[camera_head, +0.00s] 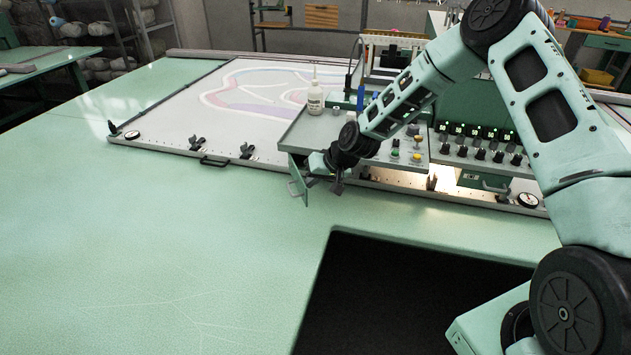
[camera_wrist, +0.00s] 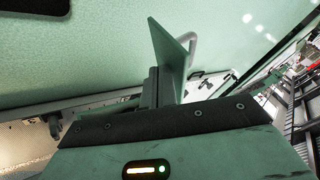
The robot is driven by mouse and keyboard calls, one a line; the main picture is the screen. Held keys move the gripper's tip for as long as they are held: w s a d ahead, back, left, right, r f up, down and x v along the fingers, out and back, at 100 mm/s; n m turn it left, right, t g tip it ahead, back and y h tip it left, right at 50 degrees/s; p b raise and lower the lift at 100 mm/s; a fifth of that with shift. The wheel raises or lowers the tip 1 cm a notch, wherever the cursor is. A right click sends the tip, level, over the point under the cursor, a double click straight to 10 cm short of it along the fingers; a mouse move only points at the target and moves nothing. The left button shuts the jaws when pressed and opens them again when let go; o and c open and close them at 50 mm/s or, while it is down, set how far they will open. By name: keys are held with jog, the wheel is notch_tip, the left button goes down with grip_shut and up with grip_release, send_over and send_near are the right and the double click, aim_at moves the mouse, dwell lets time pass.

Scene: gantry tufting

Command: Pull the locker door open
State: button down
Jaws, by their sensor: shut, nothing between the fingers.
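The locker door (camera_head: 298,181) is a small green panel at the left end of the console under the grey tray. It stands swung out from the console, with a pale bar handle (camera_head: 292,189) on its left face. In the wrist view the door (camera_wrist: 172,55) rises steeply just beyond my fingers, its handle (camera_wrist: 192,48) on the far side. My gripper (camera_head: 338,186) is shut and empty, just right of the door, on the side away from the handle. I cannot tell whether the fingers touch the panel. The locker's inside is hidden behind my wrist.
A white bottle (camera_head: 315,97) stands on the tray (camera_head: 292,133) above the door. Knobs and lit switches (camera_head: 480,137) lie to the right. The framed cloth (camera_head: 225,120) with clamps lies behind. The green table (camera_head: 180,235) is clear in front, with a dark opening (camera_head: 400,300) at lower right.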

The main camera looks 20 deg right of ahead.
jog(key=w+a+m+t+h, duration=0.2)
jog(key=a+m, duration=0.5)
jog(key=a, duration=0.5)
jog(key=shift+w+a+m+h+p, duration=0.15)
jog(key=shift+w+m+h+p, duration=0.2)
jog(key=shift+w+h, duration=0.7)
jog(key=shift+s, duration=0.2)
jog(key=shift+f, duration=0.1)
